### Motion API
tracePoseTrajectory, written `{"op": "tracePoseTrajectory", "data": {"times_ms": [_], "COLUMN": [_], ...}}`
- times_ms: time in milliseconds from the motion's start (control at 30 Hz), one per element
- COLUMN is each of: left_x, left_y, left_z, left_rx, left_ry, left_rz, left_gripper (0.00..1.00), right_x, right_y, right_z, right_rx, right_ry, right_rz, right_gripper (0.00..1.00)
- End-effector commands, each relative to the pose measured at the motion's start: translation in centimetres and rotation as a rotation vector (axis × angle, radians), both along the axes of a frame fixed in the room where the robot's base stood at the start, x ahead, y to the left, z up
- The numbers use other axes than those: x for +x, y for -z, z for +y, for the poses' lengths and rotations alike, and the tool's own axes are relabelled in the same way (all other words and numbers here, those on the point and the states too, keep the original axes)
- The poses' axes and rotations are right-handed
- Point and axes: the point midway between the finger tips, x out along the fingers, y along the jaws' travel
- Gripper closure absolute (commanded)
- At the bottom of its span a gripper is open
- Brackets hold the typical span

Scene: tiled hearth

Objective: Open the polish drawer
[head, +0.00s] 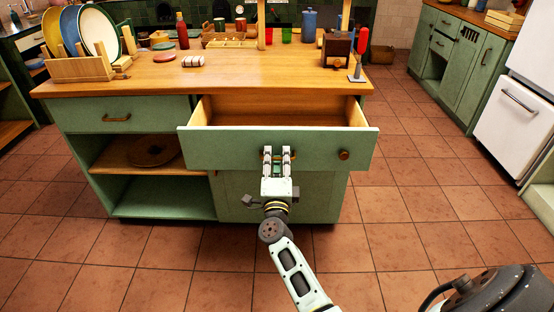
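The wide green drawer (312,146) under the wooden counter top is pulled well out, and its bare wooden inside shows. My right gripper (277,154) is at the middle of the drawer front, with its fingers partly closed at the brown handle (263,155). The fingers cover most of the handle, but it looks gripped between them. A round brown knob (343,155) sits on the same front, further right. I cannot read any label for polish. My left gripper is not in view.
A shut drawer (117,117) and open shelves (145,191) are to the left. The counter top (240,78) carries a plate rack (80,69), a striped roll (193,61) and a red-handled tool (360,56). The tiled floor (390,205) right of the counter is clear.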

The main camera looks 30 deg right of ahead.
Motion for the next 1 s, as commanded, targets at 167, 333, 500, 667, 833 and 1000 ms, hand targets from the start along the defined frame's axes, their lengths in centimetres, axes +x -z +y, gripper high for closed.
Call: {"op": "tracePoseTrajectory", "data": {"times_ms": [167, 333, 500, 667, 833, 1000], "left_x": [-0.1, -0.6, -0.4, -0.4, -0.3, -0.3], "left_y": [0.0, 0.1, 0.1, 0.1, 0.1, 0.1], "left_z": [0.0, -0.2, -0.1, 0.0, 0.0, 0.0], "left_rx": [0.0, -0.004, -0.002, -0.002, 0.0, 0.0], "left_ry": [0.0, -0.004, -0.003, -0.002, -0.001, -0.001], "left_rz": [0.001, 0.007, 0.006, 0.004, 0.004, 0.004], "left_gripper": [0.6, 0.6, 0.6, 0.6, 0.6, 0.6], "right_x": [0.0, -0.3, -2.4, -5.3, -8.0, -9.6], "right_y": [0.0, 0.1, 0.7, 1.4, 1.9, 2.3], "right_z": [0.0, 0.2, 1.4, 3.3, 4.9, 5.9], "right_rx": [0.0, 0.0, 0.002, 0.0, 0.001, -0.001], "right_ry": [0.0, 0.0, 0.0, -0.002, -0.001, 0.0], "right_rz": [0.0, 0.0, 0.003, 0.003, 0.002, 0.001], "right_gripper": [0.72, 0.72, 0.72, 0.72, 0.72, 0.72]}}
